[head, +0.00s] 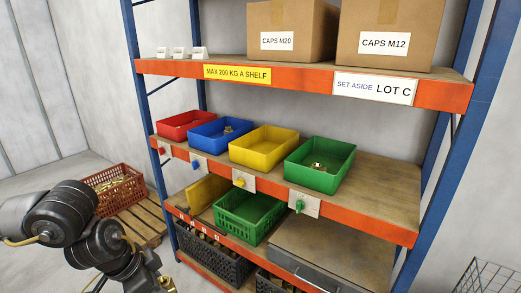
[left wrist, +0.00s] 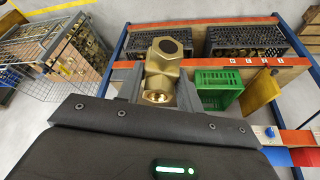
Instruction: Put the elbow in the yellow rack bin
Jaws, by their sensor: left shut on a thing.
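The brass elbow (left wrist: 163,62) is between the fingers of my left gripper (left wrist: 155,88) in the left wrist view, which is shut on it. In the head view this gripper (head: 162,283) is at the bottom edge, left of the rack, with only a bit of brass showing. The yellow rack bin (head: 252,158) stands on the middle shelf between the blue and green bins, and looks empty. The elbow is apart from the bin, below and left of it in the picture. My right gripper is in neither view.
A red bin (head: 180,133), a blue bin (head: 207,142) and a green bin (head: 312,178) share the shelf; the blue and green bins hold brass pieces. The orange shelf edge (head: 370,216) and blue post (head: 138,110) bound the rack. A green crate (head: 245,224) sits below.

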